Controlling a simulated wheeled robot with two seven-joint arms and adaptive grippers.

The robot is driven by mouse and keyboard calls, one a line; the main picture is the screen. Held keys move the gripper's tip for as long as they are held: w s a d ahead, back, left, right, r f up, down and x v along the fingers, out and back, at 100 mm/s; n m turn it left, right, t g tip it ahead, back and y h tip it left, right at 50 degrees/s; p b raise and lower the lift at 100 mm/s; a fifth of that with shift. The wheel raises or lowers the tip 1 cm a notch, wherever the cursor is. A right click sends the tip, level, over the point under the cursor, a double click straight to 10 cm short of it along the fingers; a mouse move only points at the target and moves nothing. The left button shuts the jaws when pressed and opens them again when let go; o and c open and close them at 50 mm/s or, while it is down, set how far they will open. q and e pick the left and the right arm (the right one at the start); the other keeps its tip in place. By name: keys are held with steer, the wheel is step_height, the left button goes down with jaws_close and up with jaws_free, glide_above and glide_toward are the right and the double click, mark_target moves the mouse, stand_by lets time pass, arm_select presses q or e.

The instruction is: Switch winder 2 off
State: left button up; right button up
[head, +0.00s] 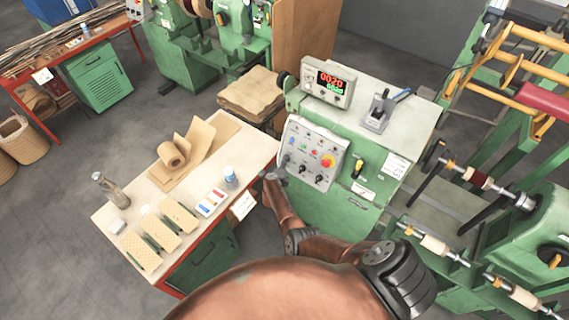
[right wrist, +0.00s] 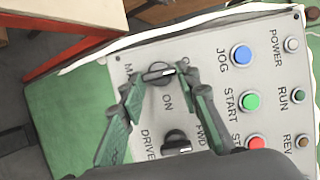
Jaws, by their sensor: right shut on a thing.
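The winder's grey control panel (head: 314,153) is tilted on the green cabinet front. In the right wrist view the panel (right wrist: 215,60) carries a black rotary knob (right wrist: 157,75) with a white pointer line. An "ON" label lies just below the knob; labels beside it are partly hidden by the fingers. My right gripper (right wrist: 160,76) is shut on this knob, one finger on each side. In the head view my right gripper (head: 274,178) is at the panel's lower left edge. I cannot read a winder number. My left gripper is not in view.
Below the knob is a second black knob (right wrist: 176,143) marked "DRIVE". Blue (right wrist: 241,55), green (right wrist: 251,101) and red (right wrist: 256,143) buttons lie to the right. A red emergency button (head: 327,161) and lit display (head: 331,82) show. A workbench (head: 112,213) stands close left.

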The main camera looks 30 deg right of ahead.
steer(key=o, duration=1.2)
steer(key=shift+c, duration=0.2)
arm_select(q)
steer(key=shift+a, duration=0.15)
arm_select(e)
steer(key=s+a+f+m+g+h+b, duration=0.25)
steer(key=a+m+h+b, duration=0.5)
steer(key=m+b, duration=1.8)
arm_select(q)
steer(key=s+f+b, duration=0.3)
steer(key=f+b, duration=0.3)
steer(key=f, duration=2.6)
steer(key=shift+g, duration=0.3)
arm_select(e)
steer(key=s+a+f+m+t+y, duration=0.1)
steer(key=s+f+m+t+y, duration=0.1)
steer(key=f+m, duration=0.9)
steer(key=s+a+f+m+t+y, duration=0.2)
steer(key=f+m+y, duration=0.5)
steer(key=f+m, duration=0.4)
steer(key=s+a+f+m+t+y, duration=0.2)
steer(key=s+f+m+t+y, duration=0.2)
steer(key=f+m, duration=0.7)
steer(key=shift+a+f+m+t, duration=0.25)
steer(key=shift+m+t, duration=0.1)
steer(key=shift+m, duration=0.6)
